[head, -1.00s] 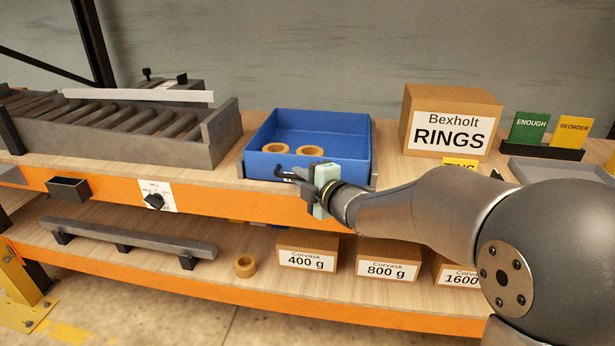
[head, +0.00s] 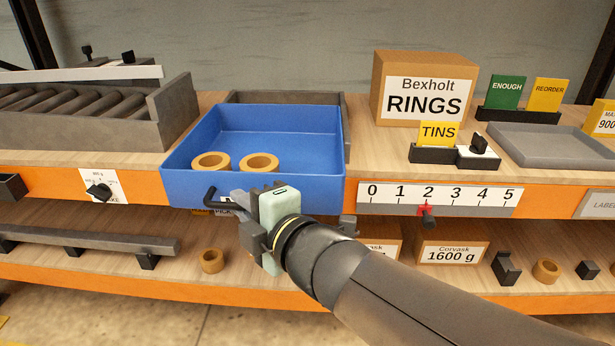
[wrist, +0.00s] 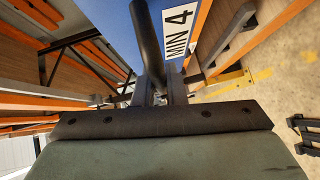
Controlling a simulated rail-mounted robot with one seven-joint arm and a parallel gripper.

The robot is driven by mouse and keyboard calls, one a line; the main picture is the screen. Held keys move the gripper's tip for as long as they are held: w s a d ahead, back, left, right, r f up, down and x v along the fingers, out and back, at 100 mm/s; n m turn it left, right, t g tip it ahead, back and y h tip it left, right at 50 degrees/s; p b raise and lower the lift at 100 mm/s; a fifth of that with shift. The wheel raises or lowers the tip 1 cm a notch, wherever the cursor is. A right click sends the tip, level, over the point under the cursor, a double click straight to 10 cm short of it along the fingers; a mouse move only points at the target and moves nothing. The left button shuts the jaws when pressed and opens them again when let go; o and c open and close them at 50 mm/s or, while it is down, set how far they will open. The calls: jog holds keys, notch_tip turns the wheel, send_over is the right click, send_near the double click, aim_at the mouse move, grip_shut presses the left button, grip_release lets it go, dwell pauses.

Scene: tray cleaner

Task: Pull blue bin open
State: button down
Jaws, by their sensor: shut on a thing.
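The blue bin (head: 300,140) is on the upper shelf in the head view, its front jutting out past the orange shelf edge. It holds two tan rings (head: 211,162). A dark bar handle (head: 212,201) is on its front face. My gripper (head: 246,205) is shut on the handle at the front of the bin. In the wrist view the dark handle (wrist: 146,45) runs between the two fingers, beside a white label (wrist: 178,28) reading "MIN 4". The gripper hides part of the bin's front in the head view.
A grey housing (head: 335,98) stands behind the bin. A roller conveyor (head: 75,110) is to the left. A RINGS box (head: 420,90) and a TINS card stand (head: 435,153) are to the right. A red slider (head: 427,211) sits near 2 on the scale.

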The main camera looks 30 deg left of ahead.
jog(key=shift+s+d, duration=0.1)
jog(key=c, duration=1.5)
grip_release()
jog(key=shift+s, duration=0.1)
